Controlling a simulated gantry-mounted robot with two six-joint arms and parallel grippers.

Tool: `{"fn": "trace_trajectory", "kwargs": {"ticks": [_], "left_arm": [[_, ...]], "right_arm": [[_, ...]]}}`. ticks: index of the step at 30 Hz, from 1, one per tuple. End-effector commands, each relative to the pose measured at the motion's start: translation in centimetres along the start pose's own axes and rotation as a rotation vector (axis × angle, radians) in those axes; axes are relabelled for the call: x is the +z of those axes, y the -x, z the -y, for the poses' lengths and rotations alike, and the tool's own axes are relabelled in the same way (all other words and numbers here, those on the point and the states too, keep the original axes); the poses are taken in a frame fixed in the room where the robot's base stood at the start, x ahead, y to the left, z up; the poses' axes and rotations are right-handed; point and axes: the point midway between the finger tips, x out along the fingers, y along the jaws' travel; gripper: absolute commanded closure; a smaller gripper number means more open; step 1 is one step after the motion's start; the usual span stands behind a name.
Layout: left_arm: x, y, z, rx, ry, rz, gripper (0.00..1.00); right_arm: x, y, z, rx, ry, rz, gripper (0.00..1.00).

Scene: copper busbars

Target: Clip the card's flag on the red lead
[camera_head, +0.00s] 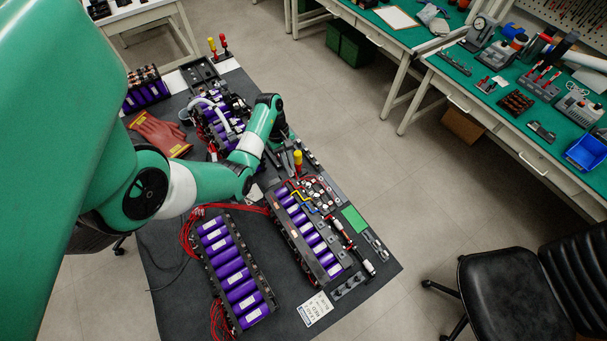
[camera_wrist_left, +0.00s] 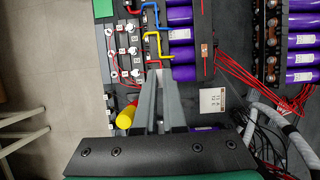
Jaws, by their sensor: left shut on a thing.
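My left gripper (camera_head: 290,165) is over the work table, above the near battery module's upper end. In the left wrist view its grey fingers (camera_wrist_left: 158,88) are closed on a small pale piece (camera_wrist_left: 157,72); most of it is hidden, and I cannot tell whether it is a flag. Just beyond the fingertips run a red lead (camera_wrist_left: 138,66), a yellow lead (camera_wrist_left: 158,45) and a blue lead (camera_wrist_left: 150,10). A printed white card (camera_head: 315,309) lies at the table's front edge; its text is too small to read surely. My right gripper is not in view.
A purple-celled module (camera_head: 308,240) is below the gripper; another module (camera_head: 232,270) with red wires (camera_head: 188,235) lies left. A yellow-handled tool (camera_head: 298,158) stands close beside the fingers.

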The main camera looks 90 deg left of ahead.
Motion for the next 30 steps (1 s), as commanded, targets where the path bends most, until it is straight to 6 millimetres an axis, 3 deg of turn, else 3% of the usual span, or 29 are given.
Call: {"fn": "trace_trajectory", "kwargs": {"ticks": [8, 21, 30], "left_arm": [[-0.1, -0.5, 0.0, -0.001, 0.0, 0.0, 1.0], [-1.9, -4.9, 0.0, -0.001, 0.001, 0.0, 1.0], [-1.9, -4.8, -0.1, -0.002, 0.001, -0.001, 1.0]], "right_arm": [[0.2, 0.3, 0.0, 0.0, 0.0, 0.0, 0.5], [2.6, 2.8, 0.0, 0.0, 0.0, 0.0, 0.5], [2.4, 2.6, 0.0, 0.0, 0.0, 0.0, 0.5]]}}
